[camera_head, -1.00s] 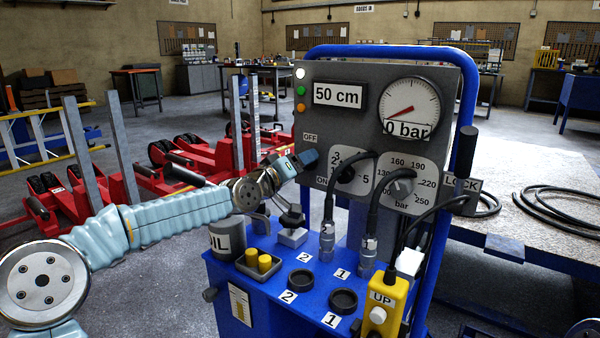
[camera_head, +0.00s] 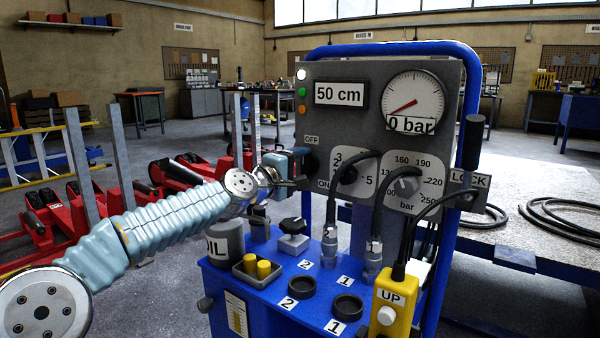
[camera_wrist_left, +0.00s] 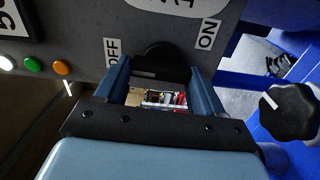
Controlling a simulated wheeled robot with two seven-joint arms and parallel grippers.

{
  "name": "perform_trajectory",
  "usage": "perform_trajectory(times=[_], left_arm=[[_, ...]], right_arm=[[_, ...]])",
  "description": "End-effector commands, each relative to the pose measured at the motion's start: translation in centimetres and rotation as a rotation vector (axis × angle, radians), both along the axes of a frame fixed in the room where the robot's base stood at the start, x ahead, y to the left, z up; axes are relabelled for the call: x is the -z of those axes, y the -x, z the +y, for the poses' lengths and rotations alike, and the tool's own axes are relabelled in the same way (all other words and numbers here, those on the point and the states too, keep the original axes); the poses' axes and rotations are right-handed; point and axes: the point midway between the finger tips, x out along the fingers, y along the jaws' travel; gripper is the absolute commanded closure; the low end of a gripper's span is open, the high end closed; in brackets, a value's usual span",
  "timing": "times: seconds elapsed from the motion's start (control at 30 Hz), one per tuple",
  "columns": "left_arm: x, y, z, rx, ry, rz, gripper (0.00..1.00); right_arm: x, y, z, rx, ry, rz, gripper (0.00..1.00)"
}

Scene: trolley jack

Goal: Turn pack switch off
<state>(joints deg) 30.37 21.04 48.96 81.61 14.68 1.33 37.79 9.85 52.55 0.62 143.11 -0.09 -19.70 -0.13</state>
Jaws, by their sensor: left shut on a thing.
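The pack switch is a round black knob (camera_wrist_left: 160,62) on the grey panel, between the OFF label (camera_wrist_left: 112,52) and the ON label (camera_wrist_left: 207,33) in the left wrist view. In the head view the OFF label (camera_head: 311,140) is above and the ON label (camera_head: 323,184) below, and my left gripper (camera_head: 297,163) largely hides the knob. In the left wrist view the fingers of my left gripper (camera_wrist_left: 162,82) stand on both sides of the knob and are shut on it. The knob's exact setting cannot be told. My right gripper is out of view.
Hoses (camera_head: 366,205) hang before the panel. A yellow UP pendant (camera_head: 391,303) hangs at the front right.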

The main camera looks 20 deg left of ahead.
Motion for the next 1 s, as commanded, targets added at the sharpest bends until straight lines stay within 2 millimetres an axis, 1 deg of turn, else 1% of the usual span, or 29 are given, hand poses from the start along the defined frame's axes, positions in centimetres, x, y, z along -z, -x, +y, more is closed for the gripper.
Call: perform_trajectory(times=[0.23, 0.67, 0.7, 0.83, 0.87, 1.0], left_arm=[[0.09, -0.03, 0.12, -0.002, 0.052, 0.019, 0.62], [0.10, -0.06, 0.16, -0.003, 0.062, 0.023, 0.62], [0.10, -0.06, 0.16, -0.003, 0.062, 0.023, 0.29], [0.08, -0.05, 0.13, -0.002, 0.061, 0.023, 0.09], [0.08, -0.04, 0.12, -0.002, 0.060, 0.023, 0.06], [0.07, -0.03, 0.08, -0.001, 0.060, 0.023, 0.06]], right_arm=[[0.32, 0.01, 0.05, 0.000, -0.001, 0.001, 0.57], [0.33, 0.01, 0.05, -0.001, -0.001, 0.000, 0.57], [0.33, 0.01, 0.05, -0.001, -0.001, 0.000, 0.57], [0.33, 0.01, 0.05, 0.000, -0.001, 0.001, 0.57], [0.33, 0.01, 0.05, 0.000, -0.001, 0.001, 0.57], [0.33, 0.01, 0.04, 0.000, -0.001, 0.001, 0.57]])
